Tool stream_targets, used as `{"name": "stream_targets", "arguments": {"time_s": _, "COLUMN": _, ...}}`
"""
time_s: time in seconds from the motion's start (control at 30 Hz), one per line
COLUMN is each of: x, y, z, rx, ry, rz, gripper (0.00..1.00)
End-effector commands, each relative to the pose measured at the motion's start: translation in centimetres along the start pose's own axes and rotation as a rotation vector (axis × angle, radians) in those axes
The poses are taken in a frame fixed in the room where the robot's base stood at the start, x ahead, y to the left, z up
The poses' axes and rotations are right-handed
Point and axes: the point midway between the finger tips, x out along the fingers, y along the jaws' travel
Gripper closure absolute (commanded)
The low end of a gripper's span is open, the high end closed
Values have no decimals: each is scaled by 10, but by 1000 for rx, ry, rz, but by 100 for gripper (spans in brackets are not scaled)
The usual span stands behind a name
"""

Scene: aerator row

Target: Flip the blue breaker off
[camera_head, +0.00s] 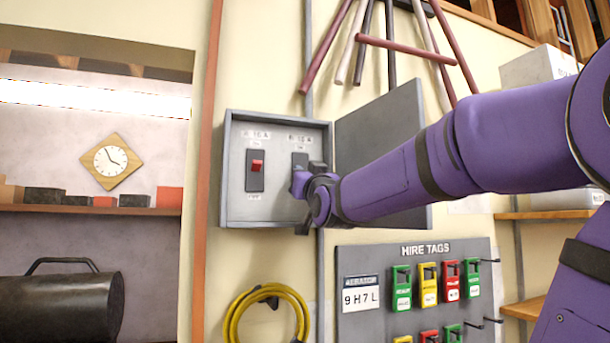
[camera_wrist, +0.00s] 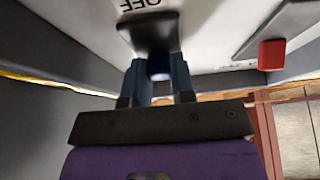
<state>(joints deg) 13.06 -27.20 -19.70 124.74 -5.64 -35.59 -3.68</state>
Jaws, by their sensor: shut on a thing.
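An open grey breaker box (camera_head: 226,190) on the wall holds two switches. In the head view, the right switch's dark plate (camera_head: 299,159) shows above my gripper (camera_head: 300,184), which hides its lever. In the wrist view, my two fingers (camera_wrist: 158,82) are closed around the small dark blue lever (camera_wrist: 158,68), in front of the dark plate (camera_wrist: 148,32). An upside-down "OFF" label (camera_wrist: 140,5) shows beside that plate. I cannot tell clearly whether the blue lever is up or down. The left breaker's red lever (camera_head: 257,166) stands up; it also shows in the wrist view (camera_wrist: 272,54).
The box's grey door (camera_head: 385,125) stands open to the right, behind my arm. A tag board (camera_head: 375,320) with coloured tags and protruding hooks hangs below. A yellow coiled hose (camera_head: 232,325) hangs under the box. Poles (camera_head: 330,45) hang above.

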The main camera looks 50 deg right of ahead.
Motion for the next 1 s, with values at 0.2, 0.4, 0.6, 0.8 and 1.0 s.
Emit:
{"name": "stream_targets", "arguments": {"time_s": 0.2, "x": 0, "y": 0, "z": 1, "rx": 0, "ry": 9, "rz": 0, "gripper": 100}}
{"name": "stream_targets", "arguments": {"time_s": 0.4, "x": 0, "y": 0, "z": 1, "rx": 0, "ry": 9, "rz": 0, "gripper": 100}}
{"name": "stream_targets", "arguments": {"time_s": 0.6, "x": 0, "y": 0, "z": 1, "rx": 0, "ry": 9, "rz": 0, "gripper": 51}}
{"name": "stream_targets", "arguments": {"time_s": 0.8, "x": 0, "y": 0, "z": 0, "rx": 0, "ry": 9, "rz": 0, "gripper": 51}}
{"name": "stream_targets", "arguments": {"time_s": 1.0, "x": -12, "y": 1, "z": 0, "rx": 0, "ry": 11, "rz": 1, "gripper": 51}}
